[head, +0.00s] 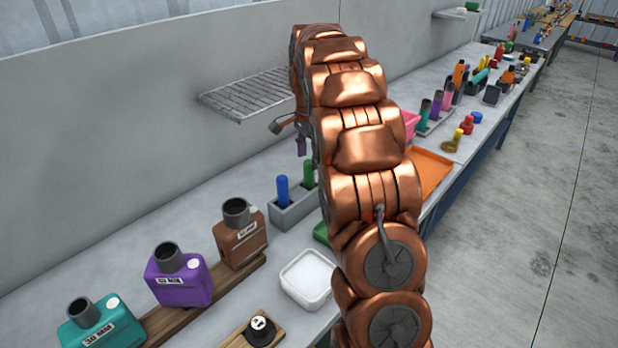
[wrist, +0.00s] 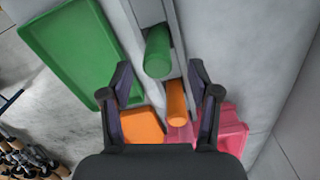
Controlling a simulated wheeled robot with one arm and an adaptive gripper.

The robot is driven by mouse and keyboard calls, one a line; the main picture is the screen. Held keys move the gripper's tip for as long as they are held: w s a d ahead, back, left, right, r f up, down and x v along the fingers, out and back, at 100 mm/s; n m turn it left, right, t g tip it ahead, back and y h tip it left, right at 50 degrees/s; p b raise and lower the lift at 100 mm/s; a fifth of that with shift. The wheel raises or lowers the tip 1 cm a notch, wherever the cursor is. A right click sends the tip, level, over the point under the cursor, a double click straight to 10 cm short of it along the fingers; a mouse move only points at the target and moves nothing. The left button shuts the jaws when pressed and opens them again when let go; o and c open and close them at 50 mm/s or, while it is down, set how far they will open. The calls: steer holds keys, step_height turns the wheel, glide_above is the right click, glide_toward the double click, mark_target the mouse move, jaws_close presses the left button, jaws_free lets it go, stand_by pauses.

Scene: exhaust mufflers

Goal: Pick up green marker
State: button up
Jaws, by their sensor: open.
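The green marker (head: 309,173) stands upright in a grey holder (head: 292,212) on the bench, partly hidden by my arm in the head view. In the wrist view the green marker (wrist: 158,52) is seen from above, its top near the fingertips and roughly between them. My gripper (wrist: 160,74) is open and empty, one finger on each side. In the head view part of my gripper (head: 290,137) shows above the holder. I cannot tell the exact height gap between fingers and marker.
A blue marker (head: 282,190) stands beside the green one. An orange cylinder (wrist: 177,102) sits close by between the fingers. A green tray (wrist: 68,50), orange tray (wrist: 142,125) and pink bin (wrist: 232,132) lie around. A wire shelf (head: 248,93) juts from the wall.

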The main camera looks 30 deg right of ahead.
mark_target(309, 172)
steer(key=shift+s+a+f+p, duration=0.1)
steer(key=shift+s+f+p, duration=0.1)
steer(key=shift+f+p, duration=1)
steer(key=shift+f, duration=1.6)
steer(key=c, duration=1.1)
